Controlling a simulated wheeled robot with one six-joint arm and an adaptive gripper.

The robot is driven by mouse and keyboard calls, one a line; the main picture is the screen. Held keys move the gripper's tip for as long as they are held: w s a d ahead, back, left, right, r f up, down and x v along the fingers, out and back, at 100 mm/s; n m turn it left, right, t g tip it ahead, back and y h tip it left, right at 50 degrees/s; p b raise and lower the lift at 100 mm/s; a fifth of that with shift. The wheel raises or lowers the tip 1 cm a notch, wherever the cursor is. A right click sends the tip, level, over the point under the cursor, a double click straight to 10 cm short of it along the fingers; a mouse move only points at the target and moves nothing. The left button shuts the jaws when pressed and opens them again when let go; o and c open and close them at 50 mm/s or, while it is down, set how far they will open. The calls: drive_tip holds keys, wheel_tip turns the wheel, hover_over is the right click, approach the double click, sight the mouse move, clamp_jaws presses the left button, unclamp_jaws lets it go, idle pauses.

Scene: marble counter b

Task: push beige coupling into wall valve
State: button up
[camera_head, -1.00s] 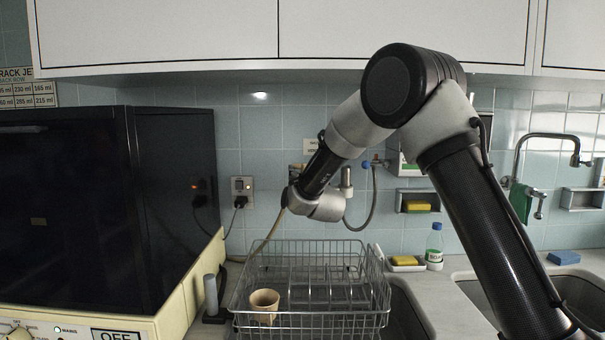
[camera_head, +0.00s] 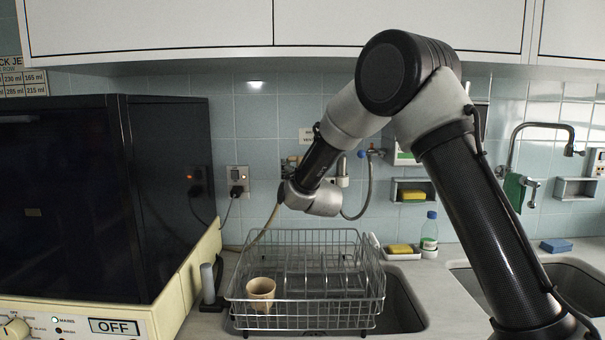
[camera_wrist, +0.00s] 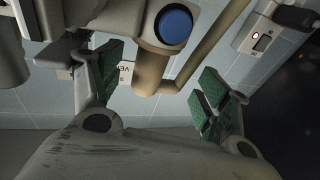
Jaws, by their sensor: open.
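In the wrist view, the beige coupling (camera_wrist: 151,70) sits between the spread fingers at the end of a beige hose (camera_wrist: 208,42). It lies against or just in front of a grey valve body with a round blue face, the wall valve (camera_wrist: 133,24); I cannot tell whether it is seated. My gripper (camera_wrist: 160,84) is open, with a green-padded finger on each side of the coupling and visible gaps to both. In the head view, my wrist hides the gripper, coupling and most of the valve; the beige hose (camera_head: 264,229) hangs down to its left.
A wire dish rack (camera_head: 330,312) holding a beige cup (camera_head: 261,287) stands below my wrist. A black-fronted appliance (camera_head: 70,200) stands at left. A wall socket (camera_head: 238,178), also in the wrist view (camera_wrist: 262,41), is near. A grey hose (camera_head: 369,190) hangs at right.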

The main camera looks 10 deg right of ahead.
drive_tip(key=s+d+f, duration=0.1)
drive_tip(key=s, duration=1)
drive_tip(key=shift+d+f, duration=0.15)
drive_tip(key=shift+d, duration=0.25)
